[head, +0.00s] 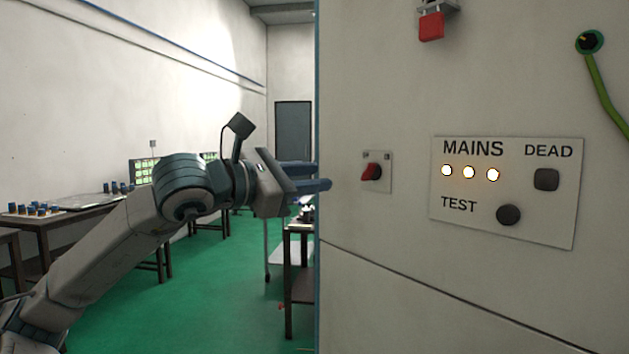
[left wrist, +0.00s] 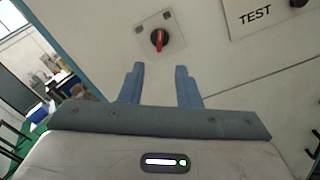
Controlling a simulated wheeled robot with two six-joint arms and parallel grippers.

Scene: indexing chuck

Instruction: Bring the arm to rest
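My left gripper (head: 318,177) reaches in from the left in the head view, its blue fingers pointing right toward the grey cabinet (head: 400,270). In the left wrist view the two fingers (left wrist: 160,88) stand apart with nothing between them, so it is open and empty. A red rotary switch (head: 371,172) on a small plate sits on the cabinet face, to the right of the fingertips; it also shows in the left wrist view (left wrist: 159,40), beyond the fingers and apart from them. My right gripper is in neither view.
A MAINS panel (head: 505,190) has three lit lamps, a DEAD indicator and a round TEST button (head: 508,215). A red padlock (head: 431,27) hangs above, and a green cable (head: 604,95) runs at right. Benches (head: 75,215) stand at left on open green floor (head: 190,300).

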